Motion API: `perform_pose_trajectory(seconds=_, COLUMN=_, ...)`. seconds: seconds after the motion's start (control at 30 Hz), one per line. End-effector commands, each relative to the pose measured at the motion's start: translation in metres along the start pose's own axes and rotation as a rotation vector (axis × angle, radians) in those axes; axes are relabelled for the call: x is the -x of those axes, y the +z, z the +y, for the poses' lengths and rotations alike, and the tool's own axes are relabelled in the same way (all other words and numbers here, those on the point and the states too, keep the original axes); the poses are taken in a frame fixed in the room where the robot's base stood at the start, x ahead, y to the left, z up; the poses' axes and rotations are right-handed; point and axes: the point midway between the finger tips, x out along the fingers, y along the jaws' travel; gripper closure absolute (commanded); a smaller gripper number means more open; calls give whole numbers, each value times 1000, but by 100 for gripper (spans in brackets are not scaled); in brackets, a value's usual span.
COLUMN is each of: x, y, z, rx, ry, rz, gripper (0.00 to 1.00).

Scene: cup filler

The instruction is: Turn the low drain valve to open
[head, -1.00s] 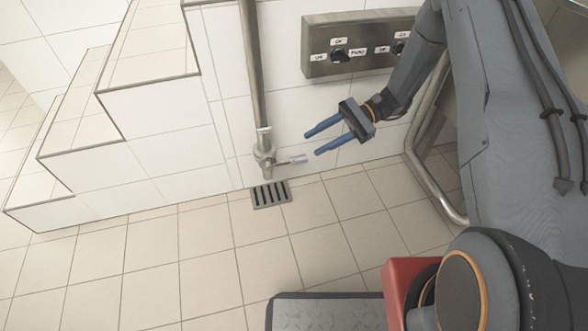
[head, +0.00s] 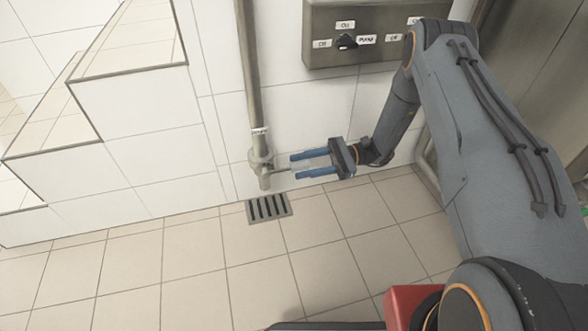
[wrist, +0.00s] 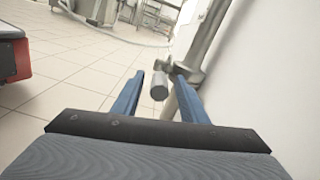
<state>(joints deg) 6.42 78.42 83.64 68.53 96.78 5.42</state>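The low drain valve (head: 262,164) sits at the foot of a vertical pipe against the tiled wall in the head view. Its short grey lever (head: 279,169) sticks out to the right, across the pipe. In the wrist view the lever (wrist: 159,86) points end-on toward the camera. My gripper (head: 294,166) is open, just right of the valve, its two blue fingers reaching left on either side of the lever. In the wrist view my gripper (wrist: 158,73) shows the lever's end between the fingers, with a gap visible at the left finger. Contact on the right side is unclear.
A floor drain grate (head: 268,208) lies below the valve. The vertical pipe (head: 250,75) rises above it. A metal control panel (head: 365,35) with labelled knobs is on the wall above. Tiled steps (head: 130,105) stand at left. The tiled floor in front is clear.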

Motion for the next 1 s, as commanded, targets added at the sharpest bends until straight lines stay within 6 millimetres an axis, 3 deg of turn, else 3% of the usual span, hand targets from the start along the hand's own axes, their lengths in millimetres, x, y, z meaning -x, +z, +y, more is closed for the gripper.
perform_pose_trajectory(seconds=0.2, x=-25, y=-1, z=0, rx=0, ry=1, rz=0, gripper=61)
perform_pose_trajectory(seconds=0.57, x=-31, y=0, z=0, rx=0, ry=-1, rz=1, gripper=61)
perform_pose_trajectory(seconds=0.8, x=-31, y=0, z=0, rx=0, ry=0, rz=0, gripper=99)
perform_pose_trajectory(seconds=1.0, x=-28, y=0, z=0, rx=1, ry=-2, rz=2, gripper=100)
